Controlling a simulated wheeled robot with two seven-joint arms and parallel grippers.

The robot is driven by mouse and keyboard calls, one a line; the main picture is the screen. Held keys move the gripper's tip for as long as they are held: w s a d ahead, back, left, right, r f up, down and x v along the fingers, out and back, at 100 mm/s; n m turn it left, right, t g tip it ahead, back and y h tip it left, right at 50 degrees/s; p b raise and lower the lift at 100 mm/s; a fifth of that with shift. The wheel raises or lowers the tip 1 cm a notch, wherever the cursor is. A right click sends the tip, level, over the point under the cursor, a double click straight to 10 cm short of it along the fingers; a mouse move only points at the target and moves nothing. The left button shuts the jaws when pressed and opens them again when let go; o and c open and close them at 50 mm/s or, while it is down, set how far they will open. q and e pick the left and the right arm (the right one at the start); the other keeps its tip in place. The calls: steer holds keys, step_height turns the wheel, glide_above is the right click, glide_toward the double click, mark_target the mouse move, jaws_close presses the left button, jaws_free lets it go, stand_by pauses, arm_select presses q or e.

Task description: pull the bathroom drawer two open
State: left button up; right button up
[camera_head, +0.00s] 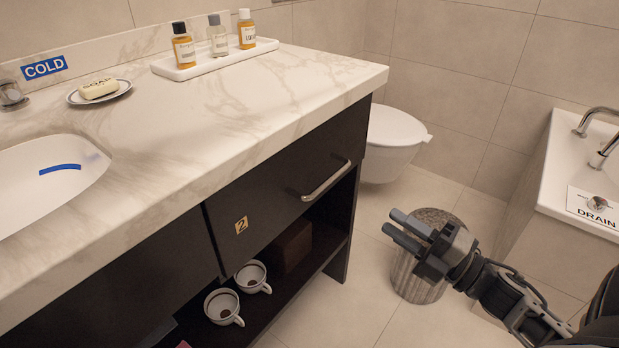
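The bathroom drawer two (281,198) is a dark drawer front under the marble counter, marked with an orange label "2" (241,225). It looks closed, flush with the cabinet. Its silver bar handle (327,181) is on the right part of the front. My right gripper (399,229) is to the right of and below the handle, apart from it, with its fingers pointing left toward the cabinet. A gap shows between its two fingers and nothing is held. My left gripper is not in the view.
The marble counter (240,110) overhangs the drawer. An open shelf below holds two white cups (224,306) and a brown box (293,246). A ribbed bin (416,280) stands behind my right gripper. Floor between is free.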

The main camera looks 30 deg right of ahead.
mark_target(330, 178)
steer(key=b+x, duration=0.1)
steer(key=x, duration=1.4)
steer(key=shift+a+r, duration=0.2)
jaws_close()
